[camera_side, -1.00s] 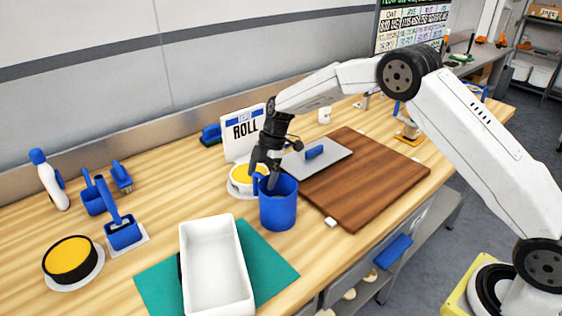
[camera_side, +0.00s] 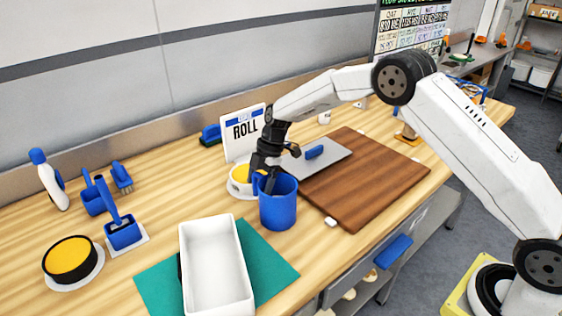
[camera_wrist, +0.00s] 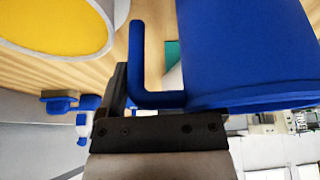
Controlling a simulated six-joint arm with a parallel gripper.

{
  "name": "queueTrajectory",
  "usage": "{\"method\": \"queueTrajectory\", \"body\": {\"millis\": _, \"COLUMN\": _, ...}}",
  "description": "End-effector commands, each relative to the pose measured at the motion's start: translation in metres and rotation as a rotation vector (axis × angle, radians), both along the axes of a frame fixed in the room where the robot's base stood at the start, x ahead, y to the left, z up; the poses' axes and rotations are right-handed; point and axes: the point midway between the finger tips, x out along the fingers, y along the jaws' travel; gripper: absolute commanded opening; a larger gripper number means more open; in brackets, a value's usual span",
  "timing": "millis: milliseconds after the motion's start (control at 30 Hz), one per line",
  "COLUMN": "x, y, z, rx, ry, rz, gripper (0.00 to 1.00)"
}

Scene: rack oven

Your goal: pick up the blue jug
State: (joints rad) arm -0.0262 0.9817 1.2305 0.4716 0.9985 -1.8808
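The blue jug (camera_side: 279,209) stands upright on the wooden worktop, beside the teal mat, with its handle on the left in the side view. My gripper (camera_side: 264,178) points down at the jug's rim on the handle side. In the wrist view the jug (camera_wrist: 245,50) fills the upper right, with its upright handle bar (camera_wrist: 139,50) to the left. One dark finger of my gripper shows just left of the handle. The other finger is hidden by the jug, so I cannot tell whether the fingers press on it. The jug has not left the worktop.
A yellow-topped round tub (camera_side: 241,178) stands close behind my gripper. A white tray (camera_side: 183,240) sits on the teal mat (camera_side: 155,285) in front left. A brown board (camera_side: 370,190) and a grey sheet with a blue handle (camera_side: 335,160) lie to the right. A ROLL sign (camera_side: 243,132) stands behind.

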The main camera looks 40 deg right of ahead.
Motion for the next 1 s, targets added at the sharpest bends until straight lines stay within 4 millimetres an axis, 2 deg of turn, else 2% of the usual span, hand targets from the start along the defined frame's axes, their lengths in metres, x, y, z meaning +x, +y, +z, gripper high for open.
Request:
{"method": "queueTrajectory", "body": {"millis": 33, "x": 0.0, "y": 0.0, "z": 0.0, "rx": 0.0, "ry": 0.0, "rz": 0.0, "gripper": 0.05}}
{"method": "queueTrajectory", "body": {"millis": 67, "x": 0.0, "y": 0.0, "z": 0.0, "rx": 0.0, "ry": -0.001, "rz": 0.0, "gripper": 0.0}}
{"method": "queueTrajectory", "body": {"millis": 567, "x": 0.001, "y": 0.0, "z": 0.006, "rx": 0.001, "ry": -0.002, "rz": -0.001, "gripper": 0.0}}
{"method": "queueTrajectory", "body": {"millis": 867, "x": 0.001, "y": 0.0, "z": 0.034, "rx": 0.002, "ry": -0.004, "rz": -0.001, "gripper": 0.0}}
{"method": "queueTrajectory", "body": {"millis": 1000, "x": -0.01, "y": -0.001, "z": 0.045, "rx": 0.001, "ry": -0.002, "rz": -0.001, "gripper": 0.0}}
